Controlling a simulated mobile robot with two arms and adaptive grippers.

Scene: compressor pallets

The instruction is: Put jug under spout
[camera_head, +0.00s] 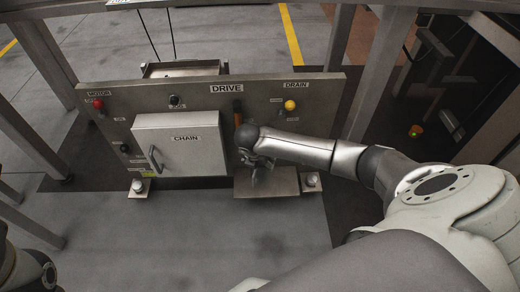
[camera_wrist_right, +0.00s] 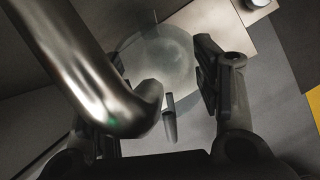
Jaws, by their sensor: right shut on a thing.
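In the right wrist view a translucent, round jug (camera_wrist_right: 172,58) sits between the fingers of my right gripper (camera_wrist_right: 165,100). The gripper is shut on the jug. A thick, shiny metal spout (camera_wrist_right: 75,60) crosses the left of that view, in front of part of the jug and the left finger. Its curved end overlaps the jug's near side; I cannot tell whether they touch. In the head view my right gripper (camera_head: 258,168) is at the panel below the DRIVE label, over a metal plate (camera_head: 282,182). The jug is hard to make out there. My left gripper is out of view.
The grey panel (camera_head: 215,100) carries a red knob (camera_head: 98,104), a yellow knob (camera_head: 290,105) and an orange-brown handle (camera_head: 238,108). A CHAIN box (camera_head: 185,150) stands left of my gripper. Frame posts flank the panel. The floor in front is clear.

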